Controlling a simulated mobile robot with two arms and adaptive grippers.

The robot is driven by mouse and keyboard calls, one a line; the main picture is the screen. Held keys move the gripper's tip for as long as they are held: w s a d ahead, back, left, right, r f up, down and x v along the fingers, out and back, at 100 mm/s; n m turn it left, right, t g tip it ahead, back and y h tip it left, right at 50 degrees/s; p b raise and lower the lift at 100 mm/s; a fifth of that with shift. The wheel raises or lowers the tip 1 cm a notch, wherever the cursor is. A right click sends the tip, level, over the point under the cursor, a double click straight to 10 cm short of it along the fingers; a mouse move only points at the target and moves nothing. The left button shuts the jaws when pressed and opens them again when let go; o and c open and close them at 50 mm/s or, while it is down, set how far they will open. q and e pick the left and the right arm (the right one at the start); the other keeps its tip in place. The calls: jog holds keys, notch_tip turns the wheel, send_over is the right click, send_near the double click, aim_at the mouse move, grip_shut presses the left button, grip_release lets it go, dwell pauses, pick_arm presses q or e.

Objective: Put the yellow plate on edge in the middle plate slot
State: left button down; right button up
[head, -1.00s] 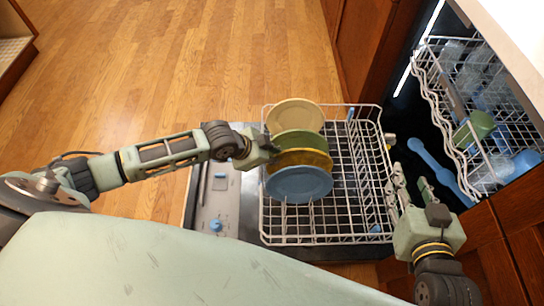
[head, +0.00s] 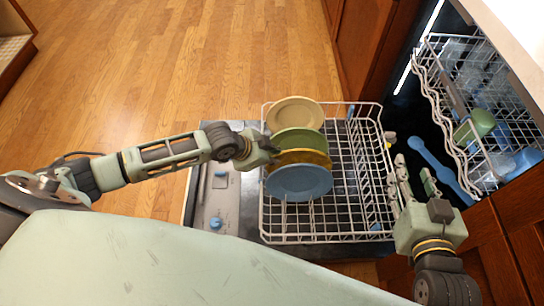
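The yellow plate (head: 318,156) stands on edge in the lower rack (head: 350,238), between a green plate (head: 300,135) behind it and a blue plate (head: 299,184) in front, which hides its lower part. My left gripper (head: 273,152) is at the left rim of the yellow plate. Its fingertips are small and partly hidden among the plates, so I cannot tell whether they grip the rim. My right gripper (head: 414,178) is open and empty, its fingers apart, near the right edge of the lower rack.
A cream plate (head: 294,110) stands at the back of the row. The rack's right half is bare. The upper rack (head: 452,110) at the right holds a green cup (head: 476,125) and glasses. A blue utensil (head: 432,160) is beside my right gripper.

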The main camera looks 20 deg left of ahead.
pick_arm(q)
jog(key=shift+f, duration=0.1)
pick_arm(e)
jog(key=shift+w+r, duration=0.1)
pick_arm(q)
jog(key=shift+f, duration=0.15)
pick_arm(e)
jog(key=shift+a+r, duration=0.1)
jog(key=shift+r, duration=0.15)
pick_arm(q)
jog(key=shift+f, duration=0.1)
pick_arm(e)
jog(key=shift+w, duration=0.1)
pick_arm(q)
jog(key=c, duration=2.2)
grip_release()
jog(key=o, duration=0.3)
jog(key=shift+o, duration=0.2)
pick_arm(e)
jog(key=shift+r+t, duration=0.15)
jog(key=shift+t, duration=0.15)
pick_arm(q)
jog(key=shift+f, duration=0.1)
